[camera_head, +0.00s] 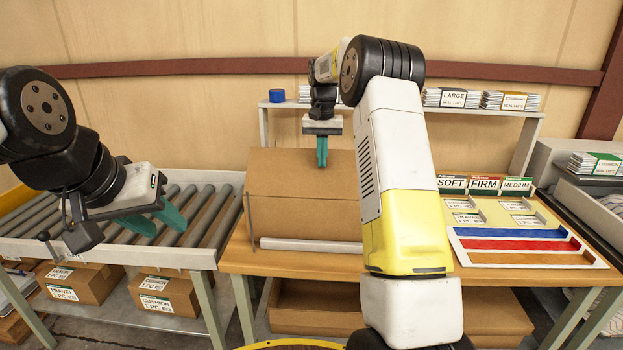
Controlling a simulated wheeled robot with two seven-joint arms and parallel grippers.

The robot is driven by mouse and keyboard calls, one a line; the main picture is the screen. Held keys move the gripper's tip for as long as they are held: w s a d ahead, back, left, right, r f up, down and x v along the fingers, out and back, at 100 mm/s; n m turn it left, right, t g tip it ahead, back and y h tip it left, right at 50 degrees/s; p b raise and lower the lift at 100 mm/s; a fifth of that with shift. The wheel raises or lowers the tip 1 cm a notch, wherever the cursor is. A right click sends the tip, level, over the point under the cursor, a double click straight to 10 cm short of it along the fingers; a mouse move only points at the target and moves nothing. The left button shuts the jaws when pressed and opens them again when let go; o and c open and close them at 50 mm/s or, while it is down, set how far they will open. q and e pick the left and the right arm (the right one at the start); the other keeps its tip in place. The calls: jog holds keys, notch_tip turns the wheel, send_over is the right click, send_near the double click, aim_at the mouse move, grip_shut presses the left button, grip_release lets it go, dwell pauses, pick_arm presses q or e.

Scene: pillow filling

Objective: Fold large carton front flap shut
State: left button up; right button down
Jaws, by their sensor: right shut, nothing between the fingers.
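The large brown carton (300,218) stands on the wooden workbench, its right part hidden behind my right arm. A brown panel (280,172) spans its top, sloping back from the front edge; I cannot tell whether this is the front flap or how fully it lies shut. My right gripper (322,164) is shut and empty, its teal fingers pointing down in front of the upper part of this panel; contact is unclear. My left gripper (167,232) is open and empty, its teal fingers apart over the roller conveyor, left of the carton.
The roller conveyor (205,222) lies left of the workbench (290,262). A pale bar (310,244) runs along the carton's front base. Right are a tray with coloured strips (515,245) and label cards (485,184). A shelf (480,112) stands behind.

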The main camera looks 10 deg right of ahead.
jog(key=shift+w+d+f, duration=0.25)
jog(key=shift+w+f, duration=0.65)
jog(key=shift+f, duration=0.05)
jog(key=shift+w+d+f, duration=0.1)
jog(key=shift+w+f, duration=0.15)
jog(key=shift+f, duration=0.2)
jog(key=shift+w+d+f, duration=0.1)
jog(key=shift+w+f, duration=0.15)
jog(key=shift+f, duration=0.3)
jog(key=shift+f, duration=2.15)
jog(key=shift+r, duration=0.1)
notch_tip(320, 180, up, 9)
jog(key=shift+f, duration=0.1)
